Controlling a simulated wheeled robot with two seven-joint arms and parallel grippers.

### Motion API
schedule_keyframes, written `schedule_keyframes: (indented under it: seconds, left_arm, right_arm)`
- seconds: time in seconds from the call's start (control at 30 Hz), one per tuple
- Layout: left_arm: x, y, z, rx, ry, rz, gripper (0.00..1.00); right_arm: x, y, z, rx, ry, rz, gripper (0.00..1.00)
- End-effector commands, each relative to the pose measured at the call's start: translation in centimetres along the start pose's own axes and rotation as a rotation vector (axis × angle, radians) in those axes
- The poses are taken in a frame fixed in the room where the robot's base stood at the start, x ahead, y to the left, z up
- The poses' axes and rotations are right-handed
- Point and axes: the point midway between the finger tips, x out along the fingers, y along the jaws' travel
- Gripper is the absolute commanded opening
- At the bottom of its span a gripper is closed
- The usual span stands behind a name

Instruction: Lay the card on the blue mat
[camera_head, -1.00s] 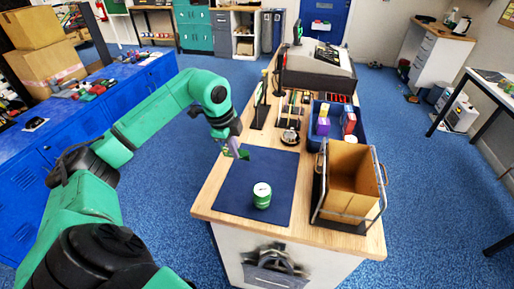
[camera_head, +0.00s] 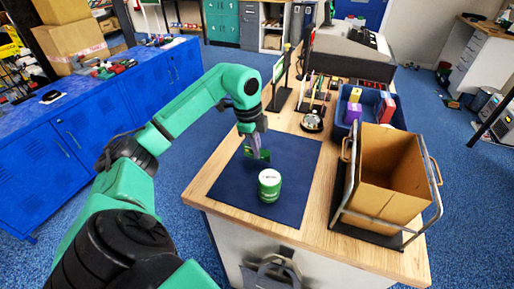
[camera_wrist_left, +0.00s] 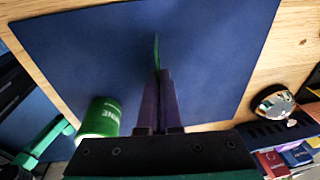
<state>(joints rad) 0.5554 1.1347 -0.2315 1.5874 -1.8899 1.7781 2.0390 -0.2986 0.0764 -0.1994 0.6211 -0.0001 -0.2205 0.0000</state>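My left gripper (camera_head: 257,146) is over the back part of the blue mat (camera_head: 228,186). It is shut on a small green card (camera_head: 261,156). In the left wrist view, the card (camera_wrist_left: 156,50) shows edge-on between the fingertips (camera_wrist_left: 160,80), standing on edge rather than flat. The blue mat (camera_wrist_left: 215,50) lies below it; I cannot tell whether the card touches the mat. My right gripper is not in view.
A green and white can (camera_head: 270,186) stands on the mat, close in front of the card. To the right is an open carton (camera_head: 385,185) in a metal frame. Behind it is a blue bin (camera_head: 345,115) with small boxes. A round metal object (camera_head: 312,122) sits behind the mat.

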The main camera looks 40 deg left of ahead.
Motion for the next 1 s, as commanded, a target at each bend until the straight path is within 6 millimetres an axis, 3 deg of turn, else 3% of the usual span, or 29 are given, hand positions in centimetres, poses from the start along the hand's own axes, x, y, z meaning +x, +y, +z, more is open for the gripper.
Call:
schedule_keyframes:
  seconds: [0.23, 0.27, 0.33, 0.37, 0.77, 1.0]
  left_arm:
    - [0.1, 0.0, 0.0, 0.000, 0.000, -0.001, 0.00]
    - [0.1, 0.0, 0.0, 0.000, 0.000, -0.001, 0.05]
    - [0.1, 0.0, 0.0, 0.000, 0.000, -0.001, 0.32]
    - [0.1, 0.0, 0.0, 0.000, 0.000, -0.001, 0.36]
    - [-0.5, -0.1, 0.0, 0.000, 0.001, -0.004, 0.36]
    - [-5.1, -0.1, 0.0, -0.001, 0.002, -0.007, 0.36]
  right_arm:
    - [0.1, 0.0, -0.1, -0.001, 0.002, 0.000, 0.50]
    - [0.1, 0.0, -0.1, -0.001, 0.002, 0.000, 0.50]
    - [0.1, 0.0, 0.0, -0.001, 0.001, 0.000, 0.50]
    - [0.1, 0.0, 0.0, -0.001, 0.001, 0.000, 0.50]
    - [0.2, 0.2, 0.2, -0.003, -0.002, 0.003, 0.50]
    - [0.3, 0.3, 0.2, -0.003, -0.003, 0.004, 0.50]
